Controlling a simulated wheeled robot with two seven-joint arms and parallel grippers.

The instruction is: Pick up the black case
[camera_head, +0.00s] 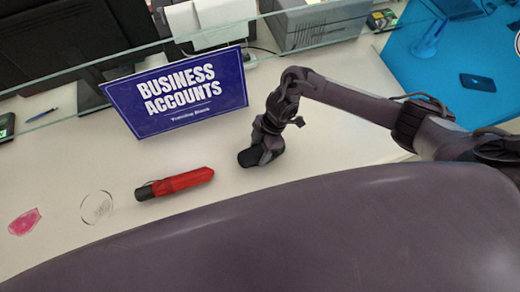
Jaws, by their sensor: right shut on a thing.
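The black case (248,157) is a small dark rounded thing on the white counter, right of the red umbrella. My right gripper (262,152) comes down over it from the upper right and is shut on it. The fingers and wrist hide part of the case. I cannot tell whether the case touches the counter or is just above it. My left gripper is not in view.
A red folded umbrella (182,183) with a black handle lies left of the case. A clear disc (97,207) and a pink item (25,222) lie at left.

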